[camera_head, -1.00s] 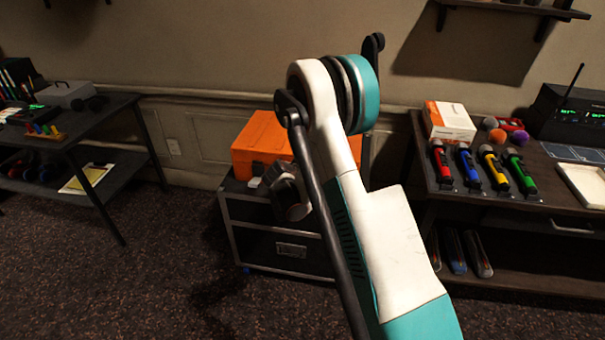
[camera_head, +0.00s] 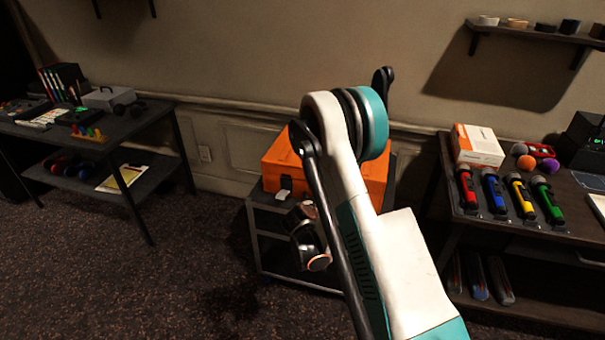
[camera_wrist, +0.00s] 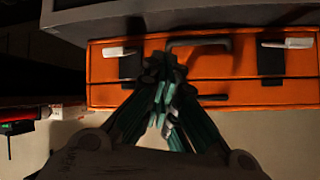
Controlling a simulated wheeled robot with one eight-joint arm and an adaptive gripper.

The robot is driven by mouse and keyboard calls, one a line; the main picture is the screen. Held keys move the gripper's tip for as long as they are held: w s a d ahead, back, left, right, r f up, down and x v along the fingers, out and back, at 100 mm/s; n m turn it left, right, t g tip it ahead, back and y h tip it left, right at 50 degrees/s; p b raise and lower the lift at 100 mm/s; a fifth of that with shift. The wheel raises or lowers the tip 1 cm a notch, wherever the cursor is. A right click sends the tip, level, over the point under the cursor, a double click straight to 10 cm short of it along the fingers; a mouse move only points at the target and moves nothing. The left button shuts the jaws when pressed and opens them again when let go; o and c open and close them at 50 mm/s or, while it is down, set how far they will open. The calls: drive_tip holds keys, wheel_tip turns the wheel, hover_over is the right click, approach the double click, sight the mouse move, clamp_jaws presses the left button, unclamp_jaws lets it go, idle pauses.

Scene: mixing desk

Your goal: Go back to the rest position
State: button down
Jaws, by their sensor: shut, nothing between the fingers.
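My gripper (camera_wrist: 168,92) shows in the wrist view with its fingers drawn together and nothing between them. In that view it is in front of the orange case (camera_wrist: 215,75), which has a dark handle and two pale latches. I cannot tell whether they touch. In the head view my white and teal arm is raised and bent in the middle, and it hides part of the orange case (camera_head: 285,165). My gripper's fingers are hidden or too small to make out in the head view.
The orange case sits on a small dark cart (camera_head: 268,225). On the right, a desk holds a white and orange box (camera_head: 478,146) and several coloured microphones (camera_head: 520,195). A dark table (camera_head: 130,118) stands at the left. The carpet between (camera_head: 120,270) is clear.

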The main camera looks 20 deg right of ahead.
drive_tip(key=s+a+r+n+y, duration=0.25)
drive_tip(key=s+r, duration=0.25)
drive_tip(key=r, duration=0.6)
drive_tip(key=s+a+r+n+y, duration=0.1)
drive_tip(key=s+a+r+n, duration=0.3)
drive_tip(key=r, duration=0.8)
drive_tip(key=s+a+r+n+y, duration=0.1)
drive_tip(key=s+a+r, duration=0.1)
drive_tip(key=s, duration=0.6)
drive_tip(key=s+a+r+n+y, duration=0.2)
drive_tip(key=s+a, duration=0.1)
drive_tip(key=s, duration=0.6)
drive_tip(key=s+a+r+n+y, duration=0.1)
drive_tip(key=s+a+r+n, duration=0.1)
drive_tip(key=s, duration=0.6)
drive_tip(key=shift+s+a+r+g, duration=0.25)
drive_tip(key=shift+a+r+g, duration=0.1)
drive_tip(key=shift+a, duration=0.2)
drive_tip(key=shift+n, duration=0.25)
